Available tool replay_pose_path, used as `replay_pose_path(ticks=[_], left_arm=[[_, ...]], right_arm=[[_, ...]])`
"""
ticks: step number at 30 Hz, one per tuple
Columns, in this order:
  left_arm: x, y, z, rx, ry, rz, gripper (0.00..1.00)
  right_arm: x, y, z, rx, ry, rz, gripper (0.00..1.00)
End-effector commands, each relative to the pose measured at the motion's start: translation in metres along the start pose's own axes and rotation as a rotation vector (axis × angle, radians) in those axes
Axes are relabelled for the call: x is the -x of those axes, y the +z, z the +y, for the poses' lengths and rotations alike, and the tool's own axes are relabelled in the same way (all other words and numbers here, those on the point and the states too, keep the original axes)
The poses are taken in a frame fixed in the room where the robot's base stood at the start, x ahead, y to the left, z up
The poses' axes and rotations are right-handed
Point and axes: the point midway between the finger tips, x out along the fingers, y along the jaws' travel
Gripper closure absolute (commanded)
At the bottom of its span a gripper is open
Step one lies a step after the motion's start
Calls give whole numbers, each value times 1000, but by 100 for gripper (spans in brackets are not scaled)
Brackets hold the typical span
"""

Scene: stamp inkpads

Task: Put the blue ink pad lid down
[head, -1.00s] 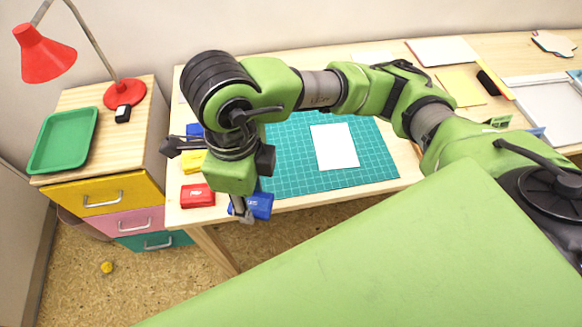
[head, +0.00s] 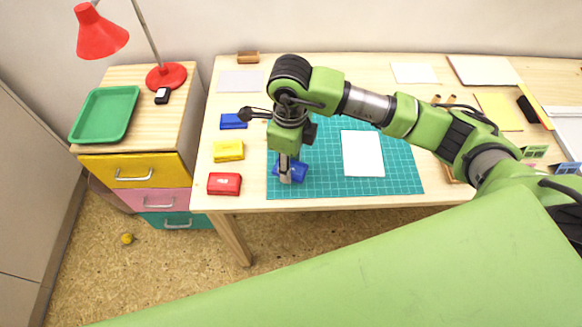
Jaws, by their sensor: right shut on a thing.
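The blue ink pad lid (head: 298,171) is in the grip of my right gripper (head: 285,181), which points down and is shut on it. The lid is over the front left part of the green cutting mat (head: 402,180). I cannot tell whether the lid touches the mat. The fingers and wrist hide part of it. The blue ink pad (head: 233,121) lies on the table left of the mat, apart from the lid. My left gripper is out of view.
A yellow ink pad (head: 228,151) and a red ink pad (head: 224,184) lie in a line in front of the blue one. A white sheet (head: 362,154) lies on the mat. The mat is bare along its front and right. The table's front edge (head: 330,205) is close to the gripper.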

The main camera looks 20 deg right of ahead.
Motion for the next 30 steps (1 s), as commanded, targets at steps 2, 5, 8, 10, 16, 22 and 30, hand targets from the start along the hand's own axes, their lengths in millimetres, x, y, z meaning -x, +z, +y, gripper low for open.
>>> replay_pose_path(ticks=[2, 5, 8, 10, 16, 22, 30], left_arm=[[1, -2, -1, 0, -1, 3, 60], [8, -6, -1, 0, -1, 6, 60], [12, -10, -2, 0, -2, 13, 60], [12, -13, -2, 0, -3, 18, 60], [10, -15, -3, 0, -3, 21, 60], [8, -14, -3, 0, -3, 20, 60], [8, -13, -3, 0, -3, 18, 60]], right_arm=[[-6, 0, -5, -3, 2, 2, 76], [-20, 0, -5, -2, 5, 4, 76], [-34, 0, -5, -1, 3, 2, 76], [-37, 1, -6, -1, 0, 0, 76], [-38, 1, -6, 0, -1, 0, 76], [-40, 1, -6, 0, 0, 0, 48], [-40, 1, -6, -1, 0, 0, 48]])
